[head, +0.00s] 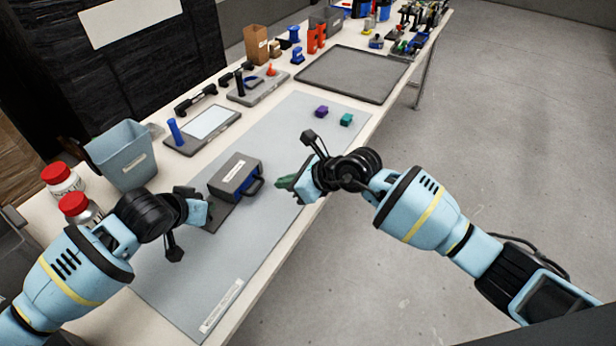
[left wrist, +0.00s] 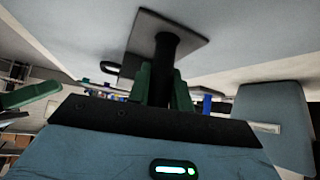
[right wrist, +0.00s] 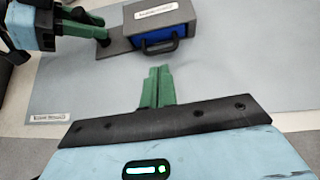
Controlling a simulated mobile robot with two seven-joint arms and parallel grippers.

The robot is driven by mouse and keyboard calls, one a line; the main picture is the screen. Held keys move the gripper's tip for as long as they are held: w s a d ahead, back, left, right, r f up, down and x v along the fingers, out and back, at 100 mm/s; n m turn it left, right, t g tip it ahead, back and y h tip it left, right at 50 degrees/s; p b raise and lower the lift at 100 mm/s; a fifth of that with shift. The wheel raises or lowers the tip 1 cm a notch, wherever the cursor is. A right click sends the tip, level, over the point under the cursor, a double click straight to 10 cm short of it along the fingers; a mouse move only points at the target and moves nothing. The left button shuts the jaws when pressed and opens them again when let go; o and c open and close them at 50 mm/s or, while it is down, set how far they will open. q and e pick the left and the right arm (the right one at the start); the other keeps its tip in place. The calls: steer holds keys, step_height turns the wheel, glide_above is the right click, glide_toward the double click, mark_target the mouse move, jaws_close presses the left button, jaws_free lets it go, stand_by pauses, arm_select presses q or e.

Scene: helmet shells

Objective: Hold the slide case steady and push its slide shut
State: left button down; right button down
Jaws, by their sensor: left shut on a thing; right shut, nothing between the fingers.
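The slide case (head: 235,172) is a grey shell on a dark base plate, standing on the mat. Its blue slide (right wrist: 155,37) sticks out a little on the side with the black handle (right wrist: 160,47). The handle faces my right gripper. My left gripper (head: 208,213) is shut on the black post (left wrist: 166,62) that rises from the base plate (left wrist: 150,22); in the head view its wrist largely hides the post. My right gripper (head: 284,184) is shut and empty. It is a short way right of the handle, apart from it; its green fingers (right wrist: 157,86) touch each other.
A purple block (head: 321,111) and a teal block (head: 346,119) lie on the grey mat (head: 290,130). A grey-blue bin (head: 122,155) and red-lidded jars (head: 64,180) stand at the left. A dark tray (head: 350,75) and tools lie farther back. The mat's front part is clear.

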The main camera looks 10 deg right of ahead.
steer(key=v, duration=0.6)
steer(key=shift+s+d+r, duration=0.15)
steer(key=shift+d+r, duration=0.05)
steer(key=shift+r, duration=0.05)
arm_select(q)
steer(key=c, duration=1.2)
jaws_free()
steer(key=v, duration=1.2)
